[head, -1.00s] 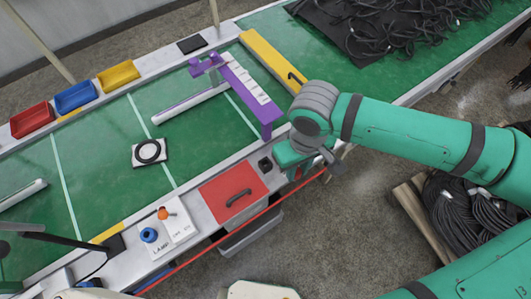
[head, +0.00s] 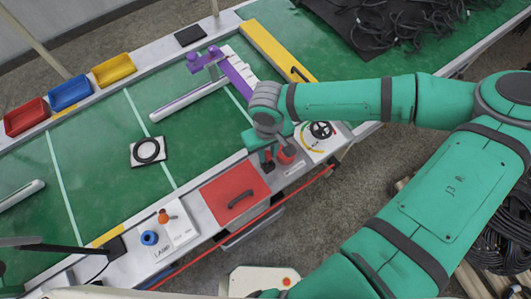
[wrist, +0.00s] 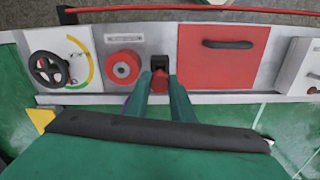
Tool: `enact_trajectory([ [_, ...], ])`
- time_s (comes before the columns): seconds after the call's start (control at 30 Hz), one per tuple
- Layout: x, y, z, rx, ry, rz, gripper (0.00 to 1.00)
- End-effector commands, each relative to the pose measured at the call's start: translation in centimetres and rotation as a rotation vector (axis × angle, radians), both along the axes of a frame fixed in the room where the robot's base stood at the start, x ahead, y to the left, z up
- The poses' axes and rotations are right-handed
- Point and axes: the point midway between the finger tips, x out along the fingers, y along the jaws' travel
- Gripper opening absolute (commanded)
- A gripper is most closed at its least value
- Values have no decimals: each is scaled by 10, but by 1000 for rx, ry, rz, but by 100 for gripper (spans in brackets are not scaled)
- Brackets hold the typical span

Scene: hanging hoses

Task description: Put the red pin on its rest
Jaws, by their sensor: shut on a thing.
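My gripper (wrist: 161,80) is shut on the red pin (wrist: 159,86), which shows between the two green fingers in the wrist view. Just beyond the fingertips is a small black block (wrist: 160,62) on the grey panel strip, in line with the pin. It looks like the rest. I cannot tell whether the pin touches it. In the head view my gripper (head: 267,155) is over the strip at the black block, and the pin is mostly hidden there.
A red round fitting (wrist: 123,68) is left of the block in the wrist view, with a black handwheel (wrist: 48,68) farther left. A red panel with a black handle (wrist: 235,44) is to the right. A red cord (wrist: 185,8) runs along the strip's outer edge.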

Motion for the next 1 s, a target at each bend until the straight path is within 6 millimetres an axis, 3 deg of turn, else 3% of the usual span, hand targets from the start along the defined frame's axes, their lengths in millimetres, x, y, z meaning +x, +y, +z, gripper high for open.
enact_trajectory([
  [0.2, -1, -4, -27, 0, 2, -8, 0],
  [0.7, -1, -6, -34, 0, 1, -13, 0],
  [0.73, -1, -6, -34, 0, 1, -13, 29],
  [0.77, -1, -6, -34, 0, 1, -13, 36],
  [0.8, -1, -6, -34, 0, 1, -12, 40],
  [1.0, -1, -6, -34, 0, 1, -12, 40],
])
